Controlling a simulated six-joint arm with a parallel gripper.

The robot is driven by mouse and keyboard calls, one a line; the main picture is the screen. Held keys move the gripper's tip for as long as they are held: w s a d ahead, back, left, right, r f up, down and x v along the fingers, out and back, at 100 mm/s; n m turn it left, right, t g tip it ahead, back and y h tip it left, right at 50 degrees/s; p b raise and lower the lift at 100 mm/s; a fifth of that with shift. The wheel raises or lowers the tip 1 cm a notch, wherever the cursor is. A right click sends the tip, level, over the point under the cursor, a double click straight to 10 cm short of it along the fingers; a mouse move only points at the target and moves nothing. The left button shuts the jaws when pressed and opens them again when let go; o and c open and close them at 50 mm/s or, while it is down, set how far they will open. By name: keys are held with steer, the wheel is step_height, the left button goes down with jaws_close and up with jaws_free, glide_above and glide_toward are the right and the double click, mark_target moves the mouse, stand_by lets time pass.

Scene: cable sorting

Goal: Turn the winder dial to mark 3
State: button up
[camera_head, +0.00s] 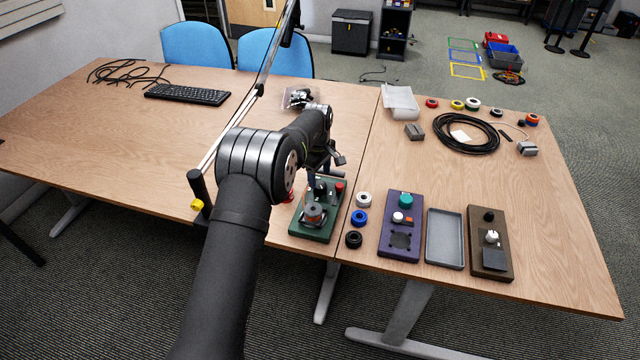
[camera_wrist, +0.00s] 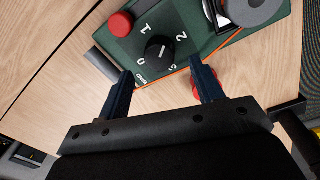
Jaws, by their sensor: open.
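The green winder (camera_head: 327,228) stands near the front edge of the table in the head view. The winder also bears a red button (camera_wrist: 119,24) and a grey spool (camera_wrist: 252,10). My gripper (camera_wrist: 163,70) is open, its dark blue fingers apart with nothing held between them. In the wrist view the dial appears just beyond the fingertips, between their lines. I see no contact.
A red object (camera_wrist: 195,92) lies partly behind the right finger. White, blue and black rings (camera_head: 359,218) stand right of the winder, then a purple panel (camera_head: 385,228), a grey tray (camera_head: 432,252) and a brown panel (camera_head: 477,217). The table left of the winder is mostly clear.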

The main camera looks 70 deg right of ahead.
mark_target(320, 185)
steer(key=shift+d+f, duration=0.1)
steer(key=shift+f, duration=2.25)
steer(key=c, duration=1)
